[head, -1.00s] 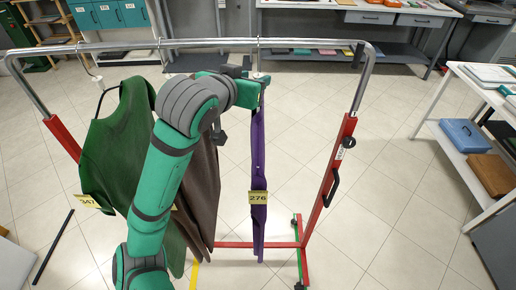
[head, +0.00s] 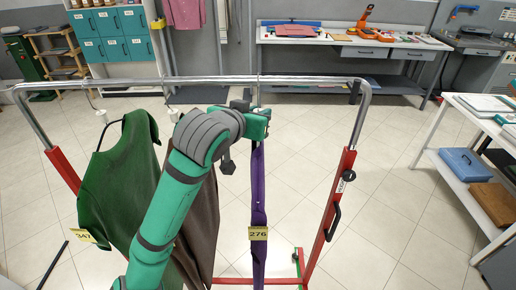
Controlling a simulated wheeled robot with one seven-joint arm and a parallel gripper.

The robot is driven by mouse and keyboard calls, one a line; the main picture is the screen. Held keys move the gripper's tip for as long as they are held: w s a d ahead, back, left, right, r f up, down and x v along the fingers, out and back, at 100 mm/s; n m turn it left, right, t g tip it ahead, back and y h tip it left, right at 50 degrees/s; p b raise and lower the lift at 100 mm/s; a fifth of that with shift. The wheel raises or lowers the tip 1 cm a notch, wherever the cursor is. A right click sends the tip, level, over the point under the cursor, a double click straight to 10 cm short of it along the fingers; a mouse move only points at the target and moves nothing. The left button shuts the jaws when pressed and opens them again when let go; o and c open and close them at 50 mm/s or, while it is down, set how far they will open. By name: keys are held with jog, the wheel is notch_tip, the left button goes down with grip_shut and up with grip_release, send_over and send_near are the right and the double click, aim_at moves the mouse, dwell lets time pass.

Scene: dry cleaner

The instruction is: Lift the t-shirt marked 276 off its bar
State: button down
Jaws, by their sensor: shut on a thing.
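The purple t-shirt (head: 258,190) hangs edge-on from the rack's top bar (head: 210,79), with a yellow tag (head: 258,234) reading 276 on its front. My gripper (head: 258,122) is just below the bar, at the top of this t-shirt, and is shut on its hanger or top edge. The fingers and the exact grip are mostly hidden by the gripper body. A thin upright piece, like a hanger hook (head: 259,92), runs from the bar down to the gripper.
A green garment (head: 115,185) tagged 347 and a brown garment (head: 204,225) hang to the left, partly behind my arm. The rack's red right post (head: 328,210) stands to the right. Between it and the purple t-shirt is free room. A white shelf table (head: 455,125) is at far right.

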jog(key=shift+r, duration=0.4)
jog(key=r, duration=0.3)
jog(key=shift+s+a, duration=0.1)
jog(key=shift+s, duration=0.15)
jog(key=s+a, duration=0.3)
jog(key=s, duration=0.5)
jog(key=s+a, duration=0.3)
jog(key=s, duration=0.5)
jog(key=shift+a+f, duration=0.15)
jog(key=shift+a, duration=0.2)
